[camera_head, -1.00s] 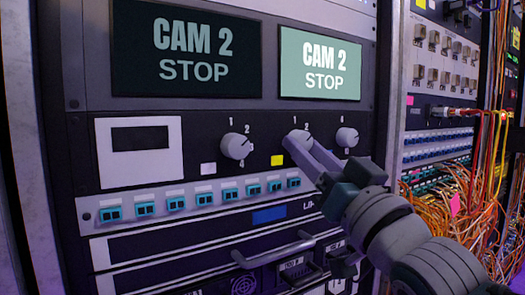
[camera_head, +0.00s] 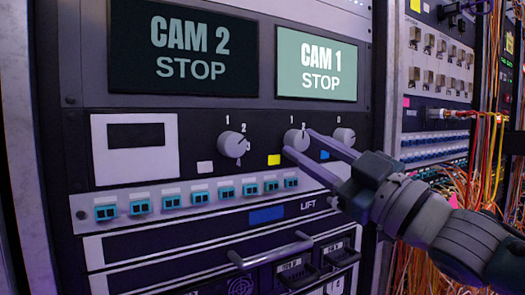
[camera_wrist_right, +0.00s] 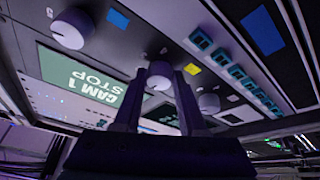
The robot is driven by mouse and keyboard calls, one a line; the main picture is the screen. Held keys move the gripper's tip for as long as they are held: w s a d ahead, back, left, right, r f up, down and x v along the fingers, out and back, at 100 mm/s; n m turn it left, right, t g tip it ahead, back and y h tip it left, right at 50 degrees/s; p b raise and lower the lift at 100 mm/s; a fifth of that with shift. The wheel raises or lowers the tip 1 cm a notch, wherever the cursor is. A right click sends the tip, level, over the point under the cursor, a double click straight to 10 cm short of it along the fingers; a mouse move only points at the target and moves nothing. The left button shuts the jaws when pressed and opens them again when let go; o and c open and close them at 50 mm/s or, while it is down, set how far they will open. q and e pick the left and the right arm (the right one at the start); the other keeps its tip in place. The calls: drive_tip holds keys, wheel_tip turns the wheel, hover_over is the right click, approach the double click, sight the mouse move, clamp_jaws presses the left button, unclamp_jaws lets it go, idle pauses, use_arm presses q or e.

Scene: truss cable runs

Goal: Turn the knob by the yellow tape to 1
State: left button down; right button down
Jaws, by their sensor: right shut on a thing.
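The yellow tape (camera_head: 274,160) is a small square on the dark panel, just below and left of a round light grey knob (camera_head: 297,140). A 1 and a 2 are printed above that knob. My right gripper (camera_head: 299,143) is shut on this knob, one finger on each side. In the right wrist view the knob (camera_wrist_right: 159,78) shows between the two fingertips, with the yellow tape (camera_wrist_right: 192,69) beside them. The lit screen (camera_head: 317,66) above reads CAM 1 STOP. The fingers partly hide the knob's pointer. My left gripper is not in view.
A second knob (camera_head: 232,145) with white tape (camera_head: 205,167) is to the left, and a third knob (camera_head: 344,137) with blue tape (camera_head: 325,155) is close on the right. A dark screen (camera_head: 183,49) reads CAM 2 STOP. Handles (camera_head: 270,251) stick out below. Orange cables (camera_head: 480,150) hang right.

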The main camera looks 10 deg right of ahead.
drive_tip(key=shift+d+n+g+y, duration=0.1)
drive_tip(key=shift+n+g+y, duration=0.2)
drive_tip(key=shift+n, duration=0.9)
drive_tip(key=shift+c, duration=2.4)
unclamp_jaws()
drive_tip(key=v, duration=1)
drive_tip(key=shift+w+r, duration=0.1)
